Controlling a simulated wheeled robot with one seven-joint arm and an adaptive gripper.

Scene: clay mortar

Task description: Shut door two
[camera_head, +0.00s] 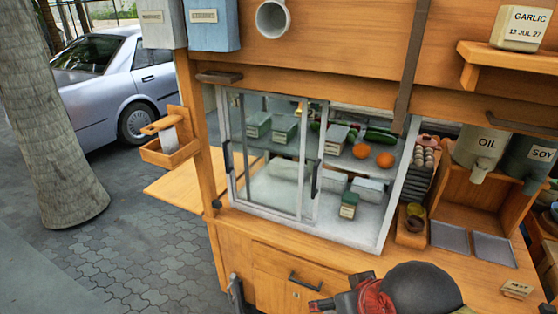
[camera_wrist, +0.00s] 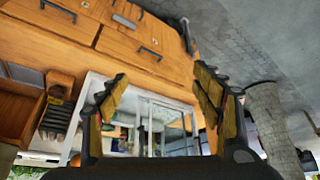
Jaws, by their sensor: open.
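A glass-fronted cabinet (camera_head: 300,232) with a pale frame stands in the wooden stall. Two sliding glass panes overlap at its left. One dark handle (camera_head: 228,157) is at the left edge, and another handle (camera_head: 316,178) is near the middle. The cabinet's right half is uncovered. In the wrist view the cabinet (camera_wrist: 95,90) appears upside down beyond my gripper (camera_wrist: 158,75). My gripper is open and empty, apart from the panes.
Inside are containers, vegetables and oranges (camera_head: 386,160). Egg rack (camera_head: 424,160), oil dispenser (camera_head: 480,145) and grey trays (camera_head: 450,237) are at the right. A drawer handle (camera_head: 305,281) projects below. A wooden shelf extends left.

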